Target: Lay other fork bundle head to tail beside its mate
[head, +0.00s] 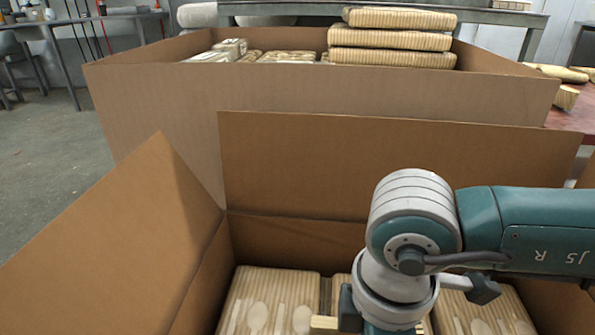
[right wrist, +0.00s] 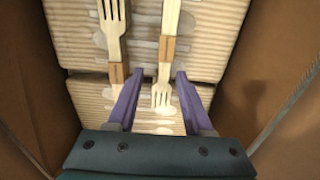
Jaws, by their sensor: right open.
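Two pale wooden fork bundles with brown bands lie side by side on packs of wooden cutlery in the near carton. In the right wrist view the left fork bundle (right wrist: 117,72) has its tines toward the top. The other fork bundle (right wrist: 168,48) has its tines toward the bottom, so they lie head to tail with a narrow gap. My right gripper (right wrist: 153,78) is open, its purple fingers on either side of the right bundle's tine end, apart from it. In the head view my right arm hides most of the bundles. My left gripper is out of view.
The near carton (head: 300,165) has raised flaps, and its walls stand close around my right gripper. Cutlery packs (head: 268,290) line its floor. A larger carton (head: 300,95) behind holds stacked packs (head: 390,40). A red table (head: 570,118) stands at the right.

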